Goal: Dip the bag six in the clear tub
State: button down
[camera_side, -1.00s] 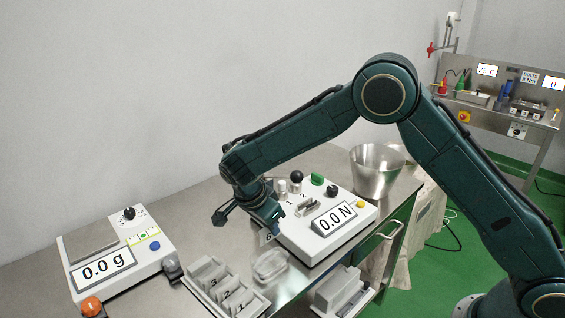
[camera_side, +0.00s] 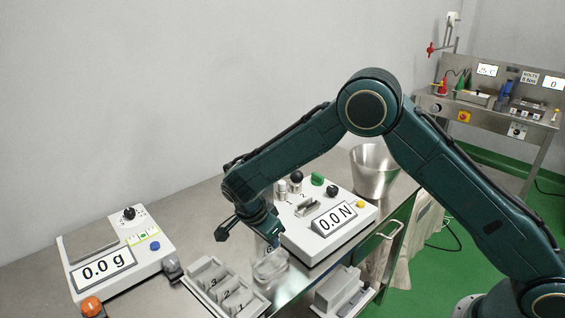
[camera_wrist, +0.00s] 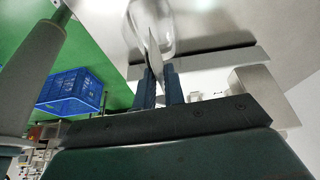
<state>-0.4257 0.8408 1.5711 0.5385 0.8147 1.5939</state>
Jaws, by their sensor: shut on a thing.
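The tub stands on the steel bench.
A rack (camera_side: 222,290) with several numbered slots stands left of the tub. A white force tester (camera_side: 322,222) reading 0.0 N stands close behind on the right. A scale (camera_side: 115,262) reading 0.0 g is at the left, and a steel bucket (camera_side: 374,172) at the back right.

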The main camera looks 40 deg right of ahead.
aim_at(272, 252)
jog(key=shift+f, duration=1.95)
jog(key=shift+f, duration=0.1)
jog(key=shift+r, duration=0.5)
dwell(3.1)
jog(key=shift+r, duration=0.35)
jog(key=shift+r, duration=0.35)
jog(key=shift+r, duration=0.35)
jog(key=shift+r, duration=0.35)
jog(key=shift+r, duration=0.7)
jog(key=shift+r, duration=0.2)
